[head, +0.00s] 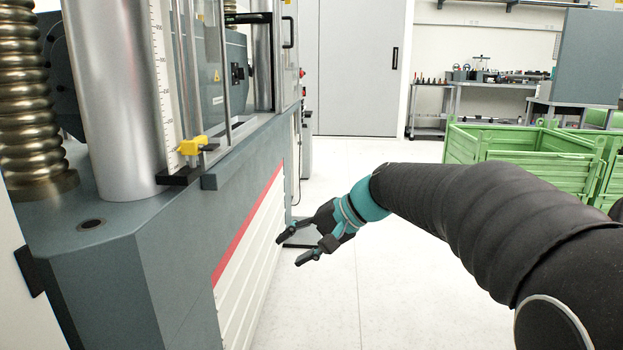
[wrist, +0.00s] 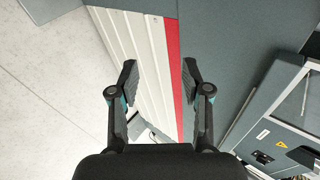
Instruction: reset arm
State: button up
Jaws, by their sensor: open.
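My gripper (head: 289,249) is at the end of my black-sleeved arm, in the middle of the head view, over the floor beside the testing machine (head: 190,235). Its two fingers are apart with nothing between them. In the wrist view the gripper (wrist: 158,75) also shows open and empty, with the machine's white ribbed panel and red stripe (wrist: 173,70) behind the fingers. I cannot tell the exact gap between the fingertips and the machine's side.
The machine fills the left side, with a silver column (head: 118,95) and a yellow clamp (head: 193,146). Green crates (head: 520,150) stand at the right behind my arm. A workbench (head: 490,86) is at the back. The pale floor (head: 365,280) between is clear.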

jog(key=s+d+f+n+h+p, duration=0.1)
jog(key=s+d+f+h, duration=0.1)
jog(key=s+d, duration=0.25)
jog(key=s+d+f+t+h+p, duration=0.1)
jog(key=s+d+h, duration=0.25)
jog(key=s, duration=0.25)
jog(key=s+d+f+n+h+p, duration=0.1)
jog(key=s+d+f+h, duration=0.1)
jog(key=s+d, duration=0.3)
jog(key=s+d+r+t+h+p, duration=0.1)
jog(key=s+d+p, duration=0.1)
jog(key=s, duration=0.3)
jog(key=s+d+r+t+h+p, duration=0.1)
jog(key=s+d+r+p, duration=0.1)
jog(key=s+d, duration=0.2)
jog(key=shift+s+r+n, duration=0.25)
jog(key=shift+s+n, duration=0.1)
jog(key=shift+n, duration=0.05)
jog(key=shift+d, duration=0.1)
